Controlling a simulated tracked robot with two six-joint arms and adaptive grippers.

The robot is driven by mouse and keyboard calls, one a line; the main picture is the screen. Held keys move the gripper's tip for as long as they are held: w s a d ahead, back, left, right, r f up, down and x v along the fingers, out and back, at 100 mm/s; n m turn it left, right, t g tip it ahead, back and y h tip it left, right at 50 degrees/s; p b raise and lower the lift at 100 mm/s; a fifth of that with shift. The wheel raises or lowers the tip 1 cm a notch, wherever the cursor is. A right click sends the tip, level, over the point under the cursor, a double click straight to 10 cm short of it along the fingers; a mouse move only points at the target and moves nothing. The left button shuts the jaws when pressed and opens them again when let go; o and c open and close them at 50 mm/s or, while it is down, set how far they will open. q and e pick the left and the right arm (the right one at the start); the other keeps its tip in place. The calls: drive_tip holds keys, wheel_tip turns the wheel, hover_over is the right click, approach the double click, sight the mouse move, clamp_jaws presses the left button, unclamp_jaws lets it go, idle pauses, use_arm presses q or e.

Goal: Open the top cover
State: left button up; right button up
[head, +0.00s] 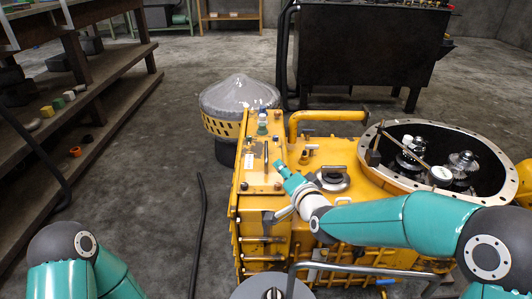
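The yellow transmission housing (310,155) stands in the middle of the head view. A long yellow plate with bolts and fittings (257,165) runs along its left side. A round cap (333,178) sits on the top face. I cannot tell which of these parts is the top cover; none looks lifted. My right arm reaches over the housing from the right.
A round opening with a bolted flange (497,158) shows gears (463,165) at right. A grey domed part (238,94) stands behind the housing. A dark bench (365,50) is at the back. Wooden shelves (115,70) line the left. Floor between shelves and housing is mostly clear, except a black hose (201,230).

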sight(267, 150)
drive_tip(key=b+x, duration=0.2)
drive_tip(key=x, duration=1.2)
drive_tip(key=shift+a+f, duration=0.1)
drive_tip(key=shift+a, duration=0.1)
drive_tip(key=shift+c, duration=0.3)
clamp_jaws()
